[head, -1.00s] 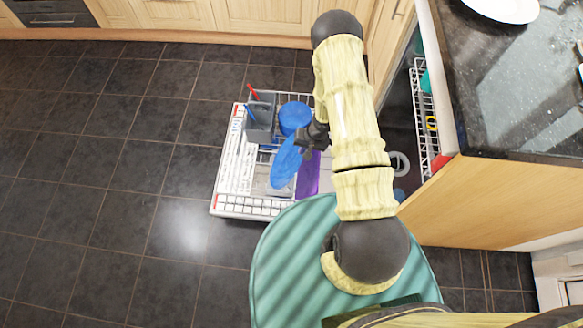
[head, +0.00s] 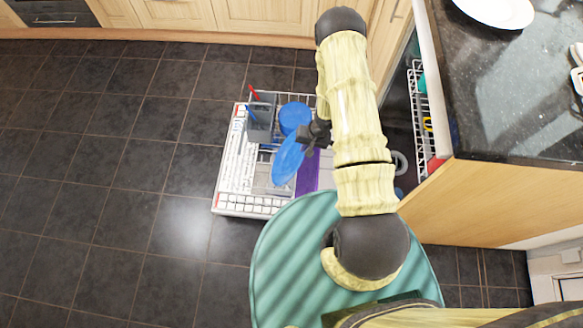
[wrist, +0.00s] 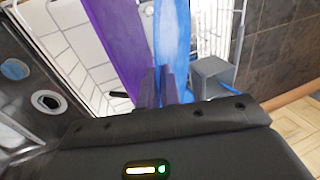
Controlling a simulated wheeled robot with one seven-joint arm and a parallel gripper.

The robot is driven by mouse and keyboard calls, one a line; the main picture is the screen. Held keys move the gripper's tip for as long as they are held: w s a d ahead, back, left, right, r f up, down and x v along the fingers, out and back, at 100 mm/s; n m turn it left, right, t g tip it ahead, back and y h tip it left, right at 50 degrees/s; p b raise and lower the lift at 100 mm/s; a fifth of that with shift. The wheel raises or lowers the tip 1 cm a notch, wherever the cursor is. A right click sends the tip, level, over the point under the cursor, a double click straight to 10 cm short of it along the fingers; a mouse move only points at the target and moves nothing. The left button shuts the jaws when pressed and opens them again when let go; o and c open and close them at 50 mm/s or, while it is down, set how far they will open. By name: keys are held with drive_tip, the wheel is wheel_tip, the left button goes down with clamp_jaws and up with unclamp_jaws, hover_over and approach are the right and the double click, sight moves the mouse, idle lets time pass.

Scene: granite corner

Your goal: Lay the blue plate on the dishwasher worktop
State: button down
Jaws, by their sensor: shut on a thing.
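The blue plate (head: 287,160) is tilted up on edge over the pulled-out dishwasher rack in the head view. My gripper (head: 309,140) is shut on its right side. In the wrist view the fingers (wrist: 165,88) pinch the blue plate (wrist: 171,40), which stands edge-on beside a purple item (wrist: 118,45). I cannot tell whether the plate still touches the rack. The dishwasher worktop (head: 490,90) is the dark speckled granite at the right, above the open machine.
The white rack (head: 238,180) holds a grey cutlery basket (head: 262,120), another blue dish (head: 294,116) and the purple item (head: 308,171). A white plate (head: 497,10) lies on the far part of the worktop. Its near left part is bare. Tiled floor lies open at left.

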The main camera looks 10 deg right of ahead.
drive_tip(key=w+a+p+v, duration=0.1)
drive_tip(key=p+v, duration=1.1)
drive_tip(key=v, duration=0.1)
drive_tip(key=shift+a+r+p, duration=0.25)
drive_tip(key=shift+a+p, duration=0.05)
drive_tip(key=shift+p, duration=0.05)
idle(0.3)
wheel_tip(320, 180, up, 37)
drive_tip(key=a+n+g+p, duration=0.1)
drive_tip(key=a+n+p, duration=0.2)
drive_tip(key=p, duration=1.9)
drive_tip(key=shift+f+n, duration=0.25)
drive_tip(key=shift+n, duration=0.05)
drive_tip(key=shift+s, duration=0.1)
